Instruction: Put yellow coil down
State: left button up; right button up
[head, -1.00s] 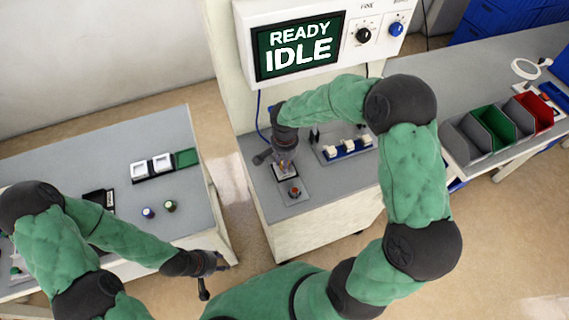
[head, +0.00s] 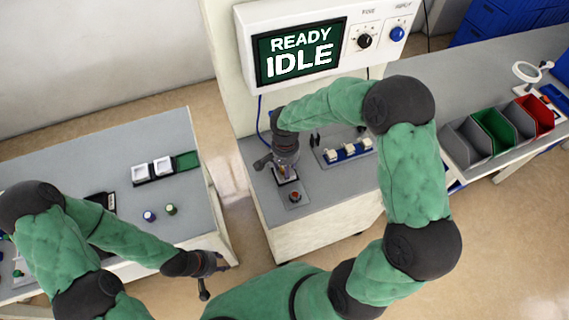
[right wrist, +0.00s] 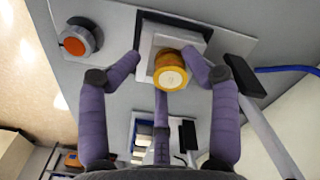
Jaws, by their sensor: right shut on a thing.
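The yellow coil (right wrist: 171,75) shows in the right wrist view between the fingers of my right gripper (right wrist: 168,62). The gripper is shut on it. The coil is over a pale square holder (right wrist: 163,40) on the grey bench; I cannot tell whether it touches it. In the head view my right gripper (head: 287,168) points down at this holder and mostly hides the coil. My left gripper (head: 209,275) is open and empty, in front of the right edge of the left table.
A red button (head: 295,197) is close to the holder. A rack with white blocks (head: 348,151) stands to its right. A screen (head: 301,53) above reads READY IDLE. Two small coils (head: 149,216) (head: 171,209) stand on the left table. Coloured bins (head: 495,130) are at the right.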

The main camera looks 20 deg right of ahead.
pick_arm(q)
notch_tip(320, 180, up, 3)
jog(key=p, duration=0.2)
jog(key=shift+r+p, duration=0.1)
jog(key=shift+p, duration=0.3)
pick_arm(e)
notch_tip(320, 180, up, 12)
jog(key=shift+w, duration=0.35)
jog(key=shift+f, duration=0.15)
